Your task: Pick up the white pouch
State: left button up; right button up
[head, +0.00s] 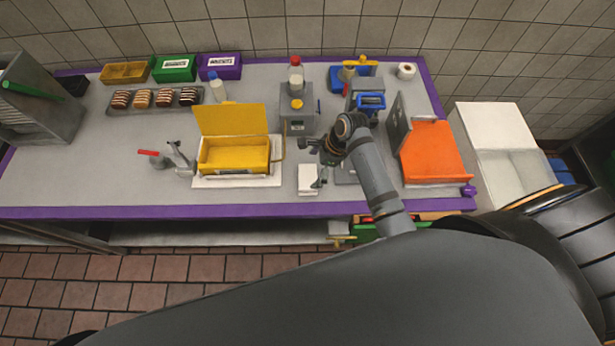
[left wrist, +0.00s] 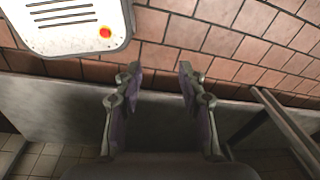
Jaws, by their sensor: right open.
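The white pouch (head: 307,180) lies on the grey tabletop near the front edge, just right of the yellow box. My right gripper (head: 313,163) is open above and beside it, with one finger over the pouch's right side. I cannot tell whether that finger touches the pouch. My left gripper (left wrist: 158,72) shows in the left wrist view, open and empty over the floor, away from the table objects.
The open yellow box (head: 234,160) stands left of the pouch. A grey machine with a bottle (head: 296,118) is behind it. An orange box (head: 433,155) stands to the right. A red-handled tool (head: 160,158) is on the left. A white panel (left wrist: 70,22) shows in the left wrist view.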

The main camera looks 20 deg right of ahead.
aim_at(308, 177)
jog(key=shift+w+a+f+p, duration=0.1)
jog(key=shift+f+p, duration=0.2)
jog(key=shift+f, duration=0.25)
jog(key=shift+w+a+f+p, duration=0.1)
jog(key=shift+f+p, duration=0.15)
jog(key=shift+f, duration=0.25)
jog(key=shift+x, duration=1.15)
jog(key=shift+f, duration=0.55)
pick_arm(q)
jog(key=shift+w+r, duration=0.8)
jog(key=shift+w, duration=0.05)
pick_arm(e)
jog(key=c, duration=0.8)
jog(key=shift+r, duration=0.1)
